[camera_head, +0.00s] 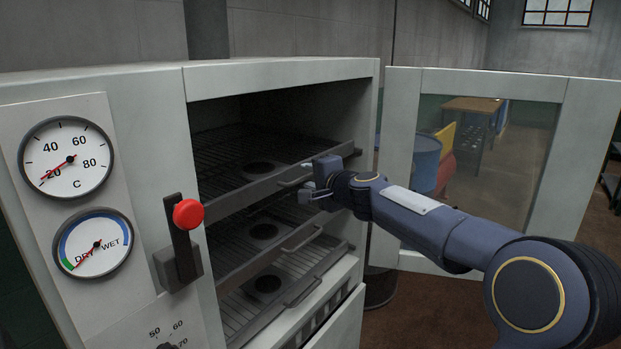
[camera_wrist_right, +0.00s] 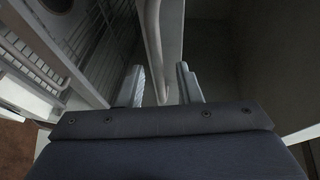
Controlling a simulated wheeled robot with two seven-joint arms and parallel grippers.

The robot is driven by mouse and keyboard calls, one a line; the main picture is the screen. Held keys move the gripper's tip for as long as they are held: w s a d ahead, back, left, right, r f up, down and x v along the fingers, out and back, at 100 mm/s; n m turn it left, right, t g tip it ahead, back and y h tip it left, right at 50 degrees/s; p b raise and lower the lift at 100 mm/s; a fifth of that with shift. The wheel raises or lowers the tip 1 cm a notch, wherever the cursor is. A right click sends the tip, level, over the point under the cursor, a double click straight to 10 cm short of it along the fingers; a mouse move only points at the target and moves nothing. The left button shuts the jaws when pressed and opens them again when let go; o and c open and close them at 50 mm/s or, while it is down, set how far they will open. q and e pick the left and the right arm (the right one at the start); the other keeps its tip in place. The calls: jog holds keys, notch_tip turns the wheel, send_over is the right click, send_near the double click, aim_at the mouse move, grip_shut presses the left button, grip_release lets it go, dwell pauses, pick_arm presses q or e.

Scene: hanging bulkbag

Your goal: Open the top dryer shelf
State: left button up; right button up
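The dryer (camera_head: 283,72) is a pale cabinet with its glass door (camera_head: 548,87) swung open to the right. The top shelf (camera_head: 245,195) is a wire rack with a grey front bar and a handle (camera_head: 296,181), and it sits inside the cabinet. My right gripper (camera_head: 306,184) is at the right end of that handle. In the right wrist view its two fingers (camera_wrist_right: 160,88) stand apart, with the handle bar (camera_wrist_right: 154,45) running between them; a gap shows on at least one side. My left gripper is not in view.
Lower shelves (camera_head: 290,250) with handles sit beneath the top one. A red-knobbed lever (camera_head: 187,213) and two dials are on the left front panel. A blue barrel (camera_head: 424,160) and a table (camera_head: 472,104) stand beyond the door glass.

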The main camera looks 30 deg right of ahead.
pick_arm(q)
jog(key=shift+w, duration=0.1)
pick_arm(e)
jog(key=shift+w+f, duration=0.15)
jog(key=shift+w, duration=0.1)
jog(key=shift+d, duration=0.1)
grip_shut()
jog(key=shift+s, duration=0.1)
